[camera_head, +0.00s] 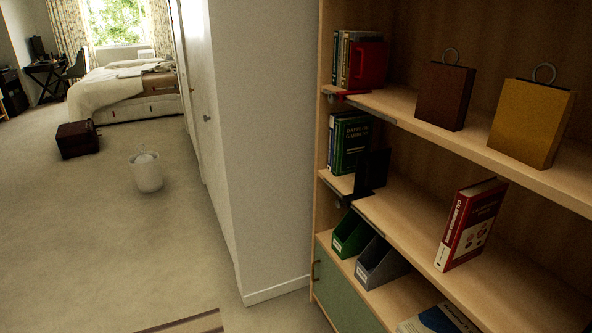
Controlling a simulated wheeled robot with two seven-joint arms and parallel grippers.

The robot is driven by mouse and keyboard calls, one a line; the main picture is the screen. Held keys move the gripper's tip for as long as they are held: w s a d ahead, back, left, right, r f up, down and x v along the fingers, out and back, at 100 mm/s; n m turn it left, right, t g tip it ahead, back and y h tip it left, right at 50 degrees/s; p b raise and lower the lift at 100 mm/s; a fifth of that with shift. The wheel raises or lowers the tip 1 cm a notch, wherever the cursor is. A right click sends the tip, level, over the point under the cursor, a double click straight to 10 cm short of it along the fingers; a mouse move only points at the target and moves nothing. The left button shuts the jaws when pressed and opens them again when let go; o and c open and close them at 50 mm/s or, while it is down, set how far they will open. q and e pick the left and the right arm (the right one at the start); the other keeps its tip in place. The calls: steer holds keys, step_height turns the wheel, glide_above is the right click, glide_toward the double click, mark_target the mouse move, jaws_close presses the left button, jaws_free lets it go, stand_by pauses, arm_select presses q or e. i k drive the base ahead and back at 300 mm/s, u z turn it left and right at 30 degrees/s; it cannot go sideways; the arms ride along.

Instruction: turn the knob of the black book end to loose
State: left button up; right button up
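The black book end (373,172) stands upright on the middle shelf, at the right end of a short row of dark green books (350,142). A small dark part, perhaps its knob (338,203), shows under the front edge of that shelf. It is too small and dark to tell how it is turned. Neither of my grippers is in view.
A red book end (369,65) stands on the upper shelf (400,105), with brown and yellow bags to its right. A red-and-white book (470,225) leans on the middle shelf. File holders stand below. Floor left of the wall (265,140) is mostly clear around a white bin (146,175).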

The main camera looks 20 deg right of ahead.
mark_target(339, 204)
steer(key=u, duration=0.1)
steer(key=k, duration=1)
steer(key=z, duration=0.85)
steer(key=i, duration=1)
steer(key=u, duration=0.8)
steer(key=k, duration=1.1)
steer(key=u, duration=1.1)
steer(key=i, duration=3.35)
steer(key=z, duration=1.25)
steer(key=i, duration=1.5)
steer(key=z, duration=1.45)
